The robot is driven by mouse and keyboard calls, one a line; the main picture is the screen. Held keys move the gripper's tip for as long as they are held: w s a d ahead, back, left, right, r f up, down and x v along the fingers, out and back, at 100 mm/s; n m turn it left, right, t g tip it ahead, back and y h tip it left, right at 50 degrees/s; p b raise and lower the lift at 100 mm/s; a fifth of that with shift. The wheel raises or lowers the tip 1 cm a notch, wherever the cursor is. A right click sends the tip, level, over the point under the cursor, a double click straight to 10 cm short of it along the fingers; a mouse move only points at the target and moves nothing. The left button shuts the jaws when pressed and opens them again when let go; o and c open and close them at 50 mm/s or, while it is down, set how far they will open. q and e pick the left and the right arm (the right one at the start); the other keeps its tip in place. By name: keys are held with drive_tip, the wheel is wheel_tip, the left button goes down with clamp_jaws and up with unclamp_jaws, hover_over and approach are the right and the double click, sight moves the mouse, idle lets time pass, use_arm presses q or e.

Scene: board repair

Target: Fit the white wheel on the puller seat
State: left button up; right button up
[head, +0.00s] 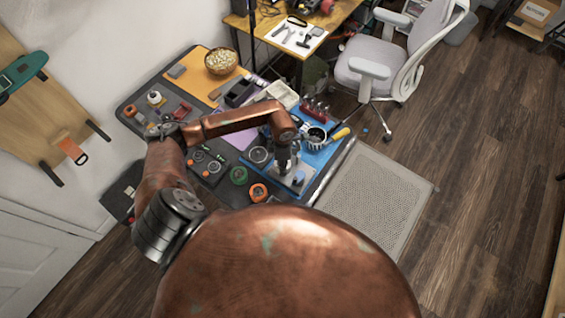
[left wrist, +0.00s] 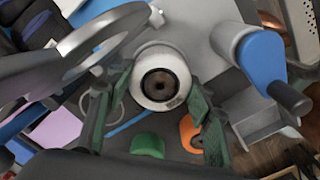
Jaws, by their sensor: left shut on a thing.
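The white wheel (left wrist: 163,77) has a dark round centre and sits between the green-padded fingers of my left gripper (left wrist: 158,105) in the left wrist view. The gripper is shut on it. In the head view my left gripper (head: 286,160) is low over the grey puller (head: 297,183) on the blue mat, and hides the wheel there. The puller's blue handle part (left wrist: 264,58) shows right of the wheel in the left wrist view. Its grey body (left wrist: 185,22) lies beyond the wheel. I cannot tell whether the wheel touches the seat. My right gripper is not in view.
A green wheel (head: 238,175) and an orange wheel (head: 258,191) lie near the bench's front edge. A cup of tools (head: 317,137) and red-handled tools (head: 315,110) stand behind the puller. A bowl (head: 221,61) stands at the back. A grey ring-shaped piece (left wrist: 85,65) looms left.

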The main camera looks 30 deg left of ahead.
use_arm(q)
drive_tip(key=shift+f, duration=0.1)
idle(0.7)
drive_tip(key=o, duration=1.3)
drive_tip(key=o, duration=0.4)
drive_tip(key=shift+w, duration=0.1)
drive_tip(key=shift+r, duration=0.2)
drive_tip(key=shift+r+p, duration=1.85)
drive_tip(key=shift+r, duration=1.5)
drive_tip(key=shift+s+f, duration=0.1)
drive_tip(key=shift+s, duration=0.1)
